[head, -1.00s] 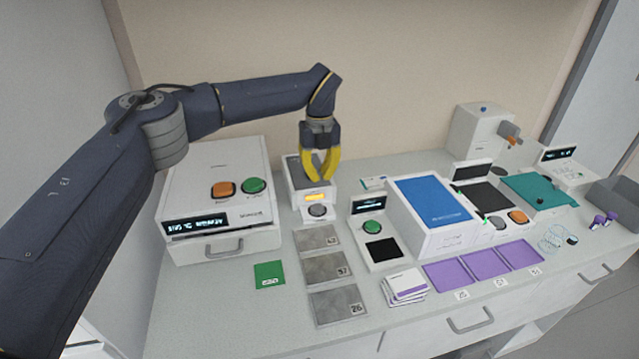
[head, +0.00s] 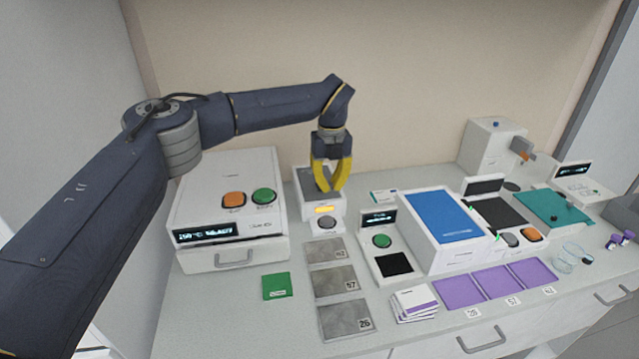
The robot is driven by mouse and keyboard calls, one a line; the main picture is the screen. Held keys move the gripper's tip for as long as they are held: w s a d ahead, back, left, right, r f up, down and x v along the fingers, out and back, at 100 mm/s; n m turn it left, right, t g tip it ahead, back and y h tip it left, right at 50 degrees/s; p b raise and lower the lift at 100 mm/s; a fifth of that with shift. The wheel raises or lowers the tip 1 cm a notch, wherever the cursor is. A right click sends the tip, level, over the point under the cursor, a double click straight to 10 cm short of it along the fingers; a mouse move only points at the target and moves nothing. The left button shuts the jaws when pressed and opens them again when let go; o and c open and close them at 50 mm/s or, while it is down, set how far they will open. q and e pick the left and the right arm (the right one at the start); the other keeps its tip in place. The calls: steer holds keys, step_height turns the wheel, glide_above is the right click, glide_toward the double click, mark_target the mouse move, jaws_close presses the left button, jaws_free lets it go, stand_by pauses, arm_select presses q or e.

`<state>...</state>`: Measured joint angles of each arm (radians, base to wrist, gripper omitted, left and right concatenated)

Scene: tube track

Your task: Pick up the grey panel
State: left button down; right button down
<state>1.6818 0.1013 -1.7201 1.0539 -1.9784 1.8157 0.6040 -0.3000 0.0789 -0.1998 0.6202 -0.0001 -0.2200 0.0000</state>
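Three flat grey panels lie in a column on the counter, with labels that seem to read 62 (head: 325,251), 57 (head: 333,282) and 26 (head: 343,318). A dark grey plate (head: 306,182) also forms the top of a small white device behind them. My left gripper (head: 330,190), with yellow fingers, points down over this device. Its fingertips look slightly apart, with nothing visible between them. Whether they touch the device top is hard to tell. My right gripper is out of view.
The white device has a lit display (head: 325,209) and a button (head: 325,223). A large white machine (head: 225,197) stands left, a green card (head: 277,286) in front. White cards (head: 414,303), purple panels (head: 458,292) and a blue-topped box (head: 440,216) lie right.

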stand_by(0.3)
arm_select(q)
steer(key=c, duration=1)
jaws_free()
steer(key=shift+c, duration=0.2)
